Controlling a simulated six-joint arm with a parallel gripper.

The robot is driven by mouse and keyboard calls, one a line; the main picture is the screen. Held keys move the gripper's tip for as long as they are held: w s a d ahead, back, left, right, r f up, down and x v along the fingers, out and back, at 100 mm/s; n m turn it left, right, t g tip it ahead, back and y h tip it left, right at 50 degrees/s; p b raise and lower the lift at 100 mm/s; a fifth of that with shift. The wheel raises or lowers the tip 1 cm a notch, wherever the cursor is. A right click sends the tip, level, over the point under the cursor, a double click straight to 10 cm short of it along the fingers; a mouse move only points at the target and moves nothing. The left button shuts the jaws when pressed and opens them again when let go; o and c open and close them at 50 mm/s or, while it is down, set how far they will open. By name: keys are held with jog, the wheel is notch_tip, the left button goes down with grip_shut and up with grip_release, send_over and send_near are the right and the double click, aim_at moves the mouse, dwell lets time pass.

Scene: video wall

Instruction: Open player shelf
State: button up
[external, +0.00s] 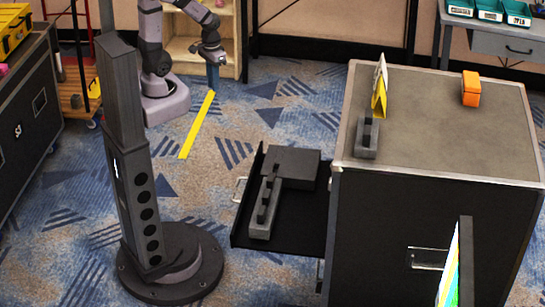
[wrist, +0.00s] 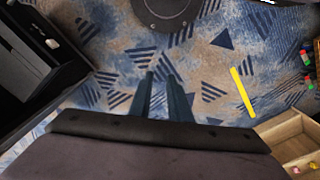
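A black pull-out shelf (external: 300,234) sticks out from the left side of the large dark cabinet (external: 385,225). It bears a flat dark grey box and a lighter grey block with raised parts. A silver handle (external: 240,190) is on the shelf's left edge. My gripper (external: 213,82) hangs at the back, well apart from the shelf and cabinet. In the wrist view, the two fingers of my gripper (wrist: 160,78) stand with a narrow gap and nothing between them. A dark case with a white fitting (wrist: 52,43) is at the left; I cannot tell which case it is.
A tall dark stand (external: 125,120) on a round base stands left of the shelf. The cabinet top bears an orange block (external: 471,88) and a grey holder (external: 367,140). Carpet is free around the strip.

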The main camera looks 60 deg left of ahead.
notch_tip(320, 180, up, 11)
jog(key=p, duration=0.9)
jog(key=shift+f, duration=0.2)
